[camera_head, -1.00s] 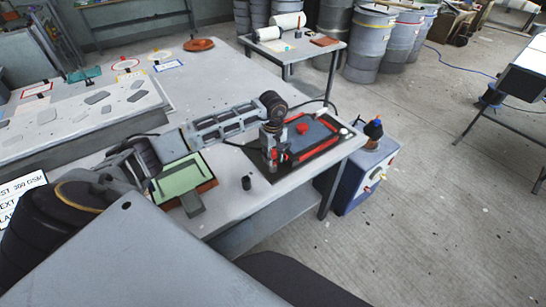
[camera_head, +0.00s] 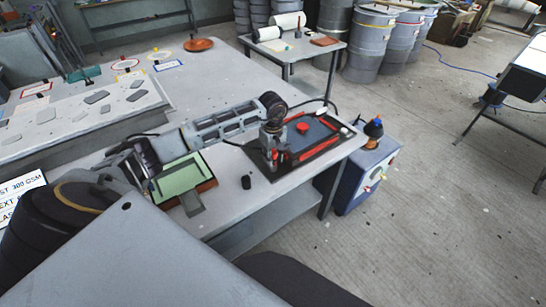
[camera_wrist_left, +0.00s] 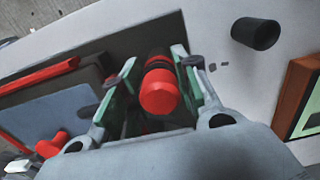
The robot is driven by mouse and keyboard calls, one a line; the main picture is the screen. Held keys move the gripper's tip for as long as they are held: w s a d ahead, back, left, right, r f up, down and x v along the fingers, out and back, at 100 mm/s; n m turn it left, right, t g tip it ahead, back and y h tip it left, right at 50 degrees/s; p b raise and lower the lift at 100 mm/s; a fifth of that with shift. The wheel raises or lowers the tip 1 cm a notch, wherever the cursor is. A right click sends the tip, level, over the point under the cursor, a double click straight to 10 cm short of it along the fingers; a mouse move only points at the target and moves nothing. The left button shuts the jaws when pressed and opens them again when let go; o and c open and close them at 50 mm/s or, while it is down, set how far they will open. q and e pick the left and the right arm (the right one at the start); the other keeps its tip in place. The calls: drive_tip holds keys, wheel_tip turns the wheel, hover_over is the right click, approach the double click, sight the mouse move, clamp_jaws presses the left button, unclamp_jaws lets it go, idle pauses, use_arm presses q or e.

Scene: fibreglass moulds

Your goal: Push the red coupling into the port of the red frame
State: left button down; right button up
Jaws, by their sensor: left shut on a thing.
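The red coupling (camera_wrist_left: 159,92) is a red cylinder with a dark band. It stands between the two fingers of my left gripper (camera_wrist_left: 160,75), which is shut on it. In the head view my left gripper (camera_head: 270,158) points down at the left end of the red frame (camera_head: 322,149), a dark plate with red bars around a blue-grey panel. A red bar of the frame also shows in the left wrist view (camera_wrist_left: 38,76). The port is hidden, so I cannot tell whether the coupling touches it. My right gripper is not in view.
A red knob (camera_head: 303,127) sits on the panel. A black cylinder (camera_head: 246,182) stands on the bench in front of the plate. A green panel in a brown frame (camera_head: 183,178) lies left of it. A blue-grey machine (camera_head: 362,172) stands beyond the bench's right edge.

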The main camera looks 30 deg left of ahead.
use_arm(q)
drive_tip(key=shift+f, duration=0.2)
drive_tip(key=c, duration=1)
unclamp_jaws()
drive_tip(key=shift+r, duration=0.1)
drive_tip(key=shift+r, duration=5.9)
